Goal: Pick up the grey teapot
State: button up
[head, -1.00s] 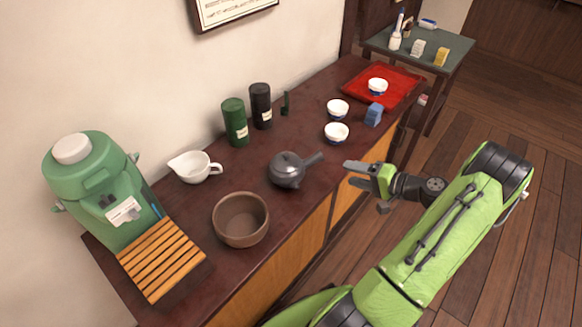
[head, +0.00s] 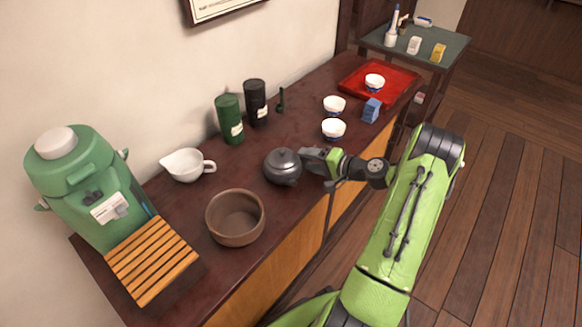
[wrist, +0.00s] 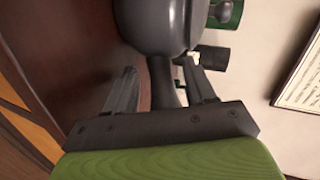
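The grey teapot (head: 283,167) stands upright on the dark red-brown counter, with its round lid on top. In the wrist view the teapot's body (wrist: 155,25) fills the top middle, and its side handle (wrist: 163,85) points towards my gripper. My gripper (head: 312,155) is at the teapot's right side in the head view and hides the handle there. In the wrist view my gripper (wrist: 161,70) is open, with one finger on each side of the handle. A gap shows at the left finger; I cannot tell whether the right finger touches.
A brown bowl (head: 235,218) stands left of the teapot, nearer the front edge. A white pourer (head: 185,165) and green (head: 229,119) and black canisters (head: 255,102) stand behind. White cups (head: 334,129), a blue box (head: 371,111) and a red tray (head: 405,83) are farther right.

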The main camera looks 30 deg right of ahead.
grip_shut()
